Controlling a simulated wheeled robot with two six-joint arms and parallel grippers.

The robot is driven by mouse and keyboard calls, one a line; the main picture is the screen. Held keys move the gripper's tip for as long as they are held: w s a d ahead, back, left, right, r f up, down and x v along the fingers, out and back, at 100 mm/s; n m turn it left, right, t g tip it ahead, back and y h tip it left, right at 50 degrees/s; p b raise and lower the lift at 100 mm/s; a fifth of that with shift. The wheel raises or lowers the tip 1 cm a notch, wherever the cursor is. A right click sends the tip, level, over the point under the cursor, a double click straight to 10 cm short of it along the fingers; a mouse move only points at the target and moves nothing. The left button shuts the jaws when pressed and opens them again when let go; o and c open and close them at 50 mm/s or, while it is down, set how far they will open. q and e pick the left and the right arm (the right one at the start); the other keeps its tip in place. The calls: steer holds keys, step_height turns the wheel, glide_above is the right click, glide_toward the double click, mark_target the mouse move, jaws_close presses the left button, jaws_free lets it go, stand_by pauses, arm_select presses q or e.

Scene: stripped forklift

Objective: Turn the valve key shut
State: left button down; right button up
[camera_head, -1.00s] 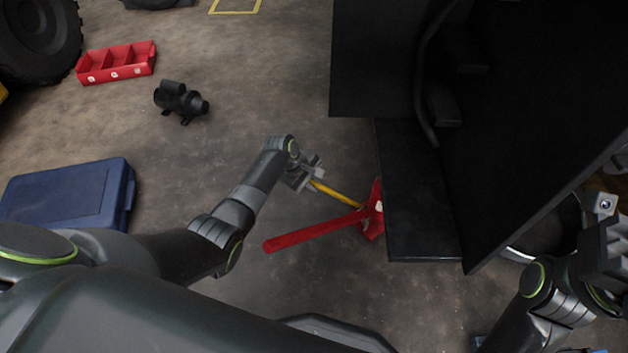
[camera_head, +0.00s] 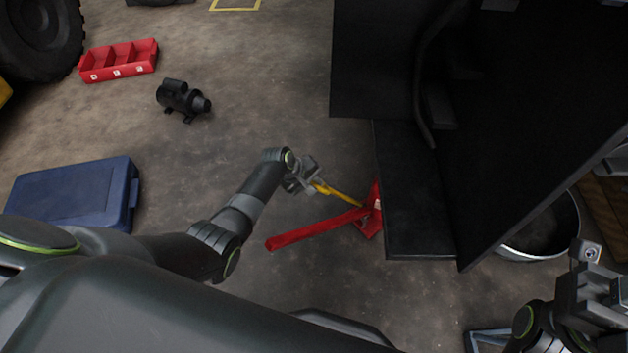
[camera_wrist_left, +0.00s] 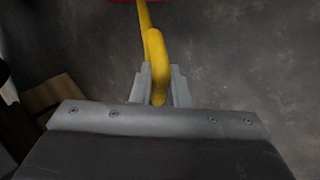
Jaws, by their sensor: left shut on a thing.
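The yellow valve key (camera_head: 338,194) is a bar that runs from my left gripper to a red jack-like unit (camera_head: 369,222) on the floor, beside the black bodywork. My left gripper (camera_head: 313,184) is shut on the near end of the yellow key. The left wrist view also shows the yellow key (camera_wrist_left: 154,50), with its bent end between the fingers (camera_wrist_left: 159,88). Its far end meets a red part at the top edge there. My right gripper (camera_head: 598,285) is at the lower right, away from the key; its fingers do not show clearly.
A long red lever (camera_head: 312,229) sticks out left from the red unit, below my left gripper. The black forklift bodywork (camera_head: 420,215) stands close on the right. A blue case (camera_head: 75,195), a black pump-like part (camera_head: 182,99) and a red tray (camera_head: 118,62) lie left. Floor between is clear.

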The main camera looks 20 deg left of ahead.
arm_select(q)
steer(key=shift+s+a+f+m+t, duration=0.1)
steer(key=shift+s+f+m+t, duration=0.1)
steer(key=shift+m+t, duration=0.65)
steer(key=m+b, duration=0.1)
steer(key=m, duration=0.1)
steer(key=shift+f+m+h, duration=0.15)
steer(key=shift+m+h, duration=0.15)
steer(key=shift+m, duration=0.05)
steer(key=shift+a+m+t, duration=0.1)
steer(key=shift+m+t, duration=0.2)
steer(key=shift+t, duration=0.05)
steer(key=c, duration=1.4)
jaws_free()
steer(key=shift+r, duration=0.25)
